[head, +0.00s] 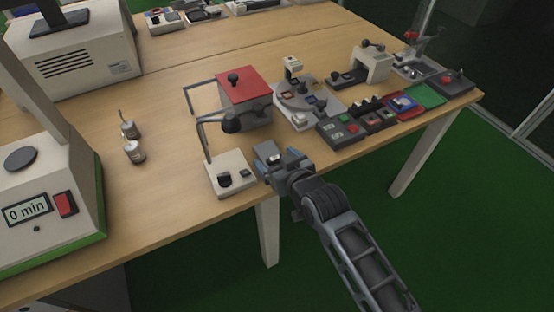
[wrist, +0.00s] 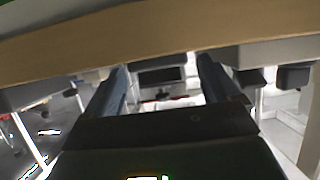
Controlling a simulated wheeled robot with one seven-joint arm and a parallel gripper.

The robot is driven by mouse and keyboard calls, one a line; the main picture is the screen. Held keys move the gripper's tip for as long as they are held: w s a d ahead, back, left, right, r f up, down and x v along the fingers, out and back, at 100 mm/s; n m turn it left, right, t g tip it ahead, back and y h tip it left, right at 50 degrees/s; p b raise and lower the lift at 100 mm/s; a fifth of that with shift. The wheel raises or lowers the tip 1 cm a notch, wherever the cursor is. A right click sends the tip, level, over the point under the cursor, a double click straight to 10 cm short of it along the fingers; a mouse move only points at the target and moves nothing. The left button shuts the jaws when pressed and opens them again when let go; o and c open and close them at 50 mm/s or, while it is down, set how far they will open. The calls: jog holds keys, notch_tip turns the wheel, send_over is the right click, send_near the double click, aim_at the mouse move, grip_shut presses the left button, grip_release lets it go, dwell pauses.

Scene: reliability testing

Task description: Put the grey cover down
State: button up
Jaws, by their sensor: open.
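My gripper (head: 272,156) is at the table's front edge, just right of a small white box with dark sockets (head: 231,174). Its two bluish fingers stand apart in the wrist view (wrist: 165,78), with nothing held between them. A light grey block-shaped cover (head: 371,63) with a dark knob on top stands toward the back right, apart from my gripper; it is most likely the grey cover. A dark base with a round knob (head: 347,77) sits at its left side. I cannot make out the grey cover in the wrist view.
A box with a red lid and knob (head: 243,97) stands behind my gripper. A turntable-like device (head: 306,103) and a dark button panel (head: 340,130) are to its right. The wooden table (head: 165,85) has free room left of the red-lidded box.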

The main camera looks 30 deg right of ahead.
jog(key=shift+f, duration=0.1)
jog(key=s+f+v, duration=0.1)
jog(key=f+v, duration=0.1)
jog(key=v, duration=1.6)
jog(key=f+v, duration=0.2)
jog(key=v, duration=1.6)
jog(key=shift+s+a+f+t+b, duration=0.2)
jog(key=shift+s+t+b, duration=0.25)
jog(key=shift+s, duration=0.15)
jog(key=shift+o, duration=0.4)
jog(key=s+r, duration=0.5)
jog(key=r, duration=0.1)
jog(key=shift+s+d, duration=0.2)
jog(key=shift+s, duration=0.1)
jog(key=shift+f, duration=0.1)
